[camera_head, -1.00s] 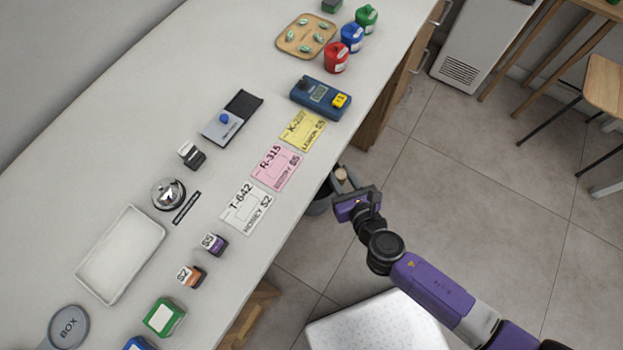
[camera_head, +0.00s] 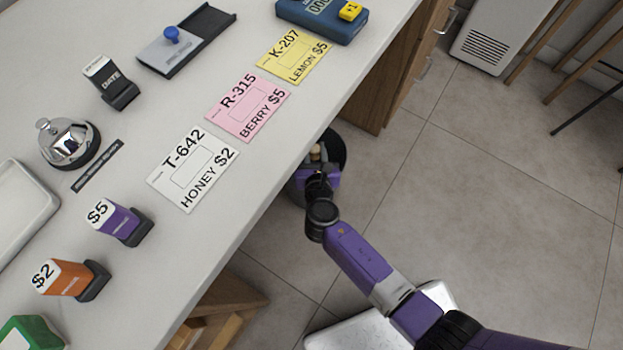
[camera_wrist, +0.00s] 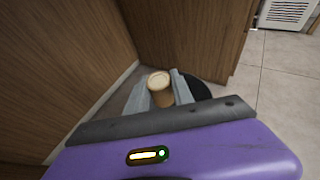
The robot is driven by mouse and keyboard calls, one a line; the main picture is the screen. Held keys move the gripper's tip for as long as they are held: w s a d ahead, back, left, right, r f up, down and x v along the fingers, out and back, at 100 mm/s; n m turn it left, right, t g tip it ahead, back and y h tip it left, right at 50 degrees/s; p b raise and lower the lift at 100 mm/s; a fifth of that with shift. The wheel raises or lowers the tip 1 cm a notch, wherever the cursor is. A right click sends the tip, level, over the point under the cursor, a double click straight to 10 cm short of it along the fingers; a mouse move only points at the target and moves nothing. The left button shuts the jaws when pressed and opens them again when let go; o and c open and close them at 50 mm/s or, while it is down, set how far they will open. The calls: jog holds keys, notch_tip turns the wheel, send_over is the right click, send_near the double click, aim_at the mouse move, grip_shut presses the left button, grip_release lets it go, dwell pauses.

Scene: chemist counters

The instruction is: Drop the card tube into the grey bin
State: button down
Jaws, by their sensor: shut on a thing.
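The card tube (camera_wrist: 160,88) is a short tan cylinder with a pale top, held between the two fingers of my gripper (camera_wrist: 162,93) in the wrist view. In the head view, the tube (camera_head: 316,150) shows as a small tan end just beyond my gripper (camera_head: 318,160). The grey bin (camera_head: 338,146) stands on the floor beside the counter, partly hidden by my gripper and the counter edge. My gripper is over the bin's opening in the head view. In the wrist view, a dark round part of the bin (camera_wrist: 198,89) shows behind the right finger.
The counter (camera_head: 240,210) carries cards, stamps, a bell and a blue device (camera_head: 322,18) along its edge. The wooden counter side (camera_head: 385,85) stands close to the bin. A wooden stool (camera_head: 225,305) is below the counter. Tiled floor is open to the right.

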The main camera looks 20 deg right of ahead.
jog(key=w+d+f+b, duration=0.1)
jog(key=w+f+b, duration=0.2)
jog(key=f+b, duration=0.4)
jog(key=w+d+f+m+h+b, duration=0.1)
jog(key=w+d+f+b, duration=0.1)
jog(key=w+f+b, duration=0.2)
notch_tip(320, 180, down, 3)
jog(key=b, duration=0.5)
jog(key=shift+d+g, duration=0.2)
jog(key=shift+g, duration=0.1)
jog(key=c, duration=1)
grip_release()
jog(key=shift+s, duration=0.1)
